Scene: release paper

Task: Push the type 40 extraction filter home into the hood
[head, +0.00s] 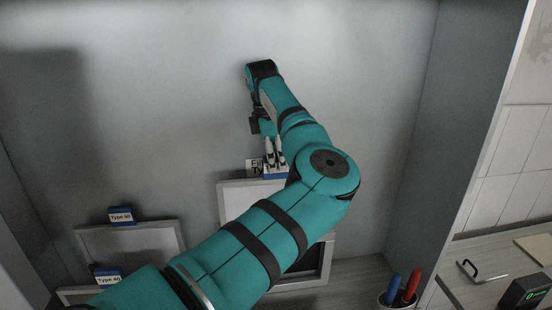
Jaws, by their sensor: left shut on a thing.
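A blue tag reading "Type 40" (109,279) sits on the top edge of a grey-framed panel at the lower left, partly behind my left arm. My left gripper (275,164) points down, with its pale fingers shut on a small blue-and-white block on the top edge of another light-framed panel (235,198). My left forearm hides much of this panel. Its dark lower part shows to the right of the arm. No hood opening can be made out clearly. My right gripper is not in view.
A grey-framed panel (150,243) with a blue tag reading "Type 90" (121,216) leans at the left. A cup with a blue and a red marker (399,297) stands at the lower right. A black handle (468,270) and a dark device with a green display (526,292) lie further right.

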